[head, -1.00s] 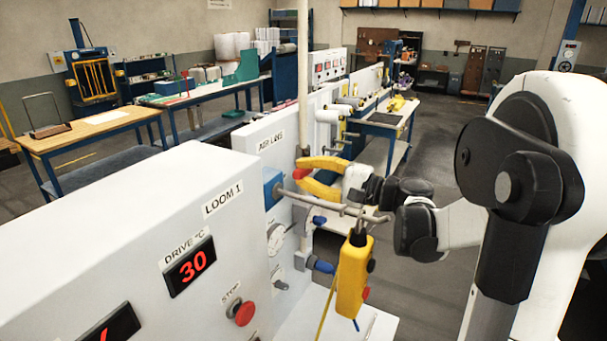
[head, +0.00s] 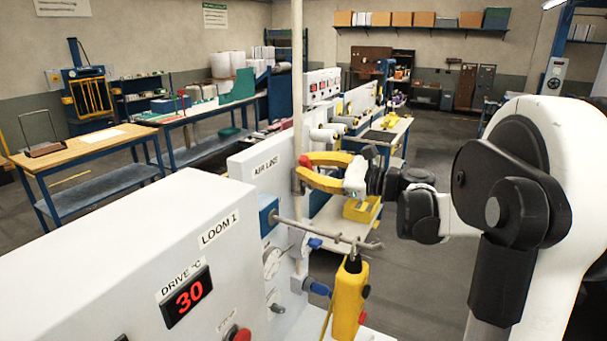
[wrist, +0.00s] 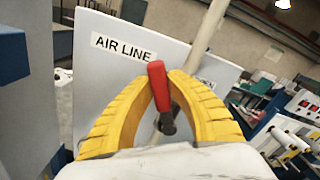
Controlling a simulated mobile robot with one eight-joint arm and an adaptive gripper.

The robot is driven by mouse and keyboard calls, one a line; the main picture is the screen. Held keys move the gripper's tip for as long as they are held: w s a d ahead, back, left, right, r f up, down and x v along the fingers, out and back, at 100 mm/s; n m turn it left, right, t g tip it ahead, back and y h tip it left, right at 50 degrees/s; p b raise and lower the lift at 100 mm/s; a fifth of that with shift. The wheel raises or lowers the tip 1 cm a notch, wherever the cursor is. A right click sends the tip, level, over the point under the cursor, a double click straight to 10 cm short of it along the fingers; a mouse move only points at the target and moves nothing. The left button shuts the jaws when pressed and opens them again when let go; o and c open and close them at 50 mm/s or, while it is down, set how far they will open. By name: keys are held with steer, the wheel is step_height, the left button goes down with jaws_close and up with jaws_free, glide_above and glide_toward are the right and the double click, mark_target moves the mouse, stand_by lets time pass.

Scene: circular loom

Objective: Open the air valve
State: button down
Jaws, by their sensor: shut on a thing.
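The air valve's red handle (wrist: 159,85) stands near upright between my fingers in the wrist view, with a dark metal end below it. A small part of the handle (head: 304,161) shows at the fingertips in the head view. My yellow gripper (wrist: 167,88) is shut on the handle, one finger on each side. In the head view my gripper (head: 306,172) reaches in from the right to the pale vertical pipe (head: 297,90). The pipe runs up beside the white AIR LINE panel (wrist: 125,75). The valve body is mostly hidden by my fingers.
A metal rod (head: 325,233) with a yellow hanging pendant (head: 349,295) sticks out below my gripper. The LOOM 1 cabinet (head: 120,235) fills the near left. A gauge (head: 271,262) and blue fittings (head: 318,287) sit low on the panel. Benches stand behind.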

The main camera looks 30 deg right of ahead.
steer(key=d+m, duration=0.1)
steer(key=w+d+r+m, duration=0.1)
steer(key=m, duration=0.1)
steer(key=shift+w, duration=0.15)
steer(key=shift+w+d+r+m, duration=0.1)
steer(key=shift+w+d+m, duration=0.25)
steer(key=shift+m, duration=0.45)
steer(key=shift+w+d+m, duration=0.15)
steer(key=shift+d+m, duration=0.25)
steer(key=shift+m, duration=0.4)
steer(key=c, duration=1.3)
jaws_free()
steer(key=shift+w, duration=0.1)
steer(key=v, duration=1.2)
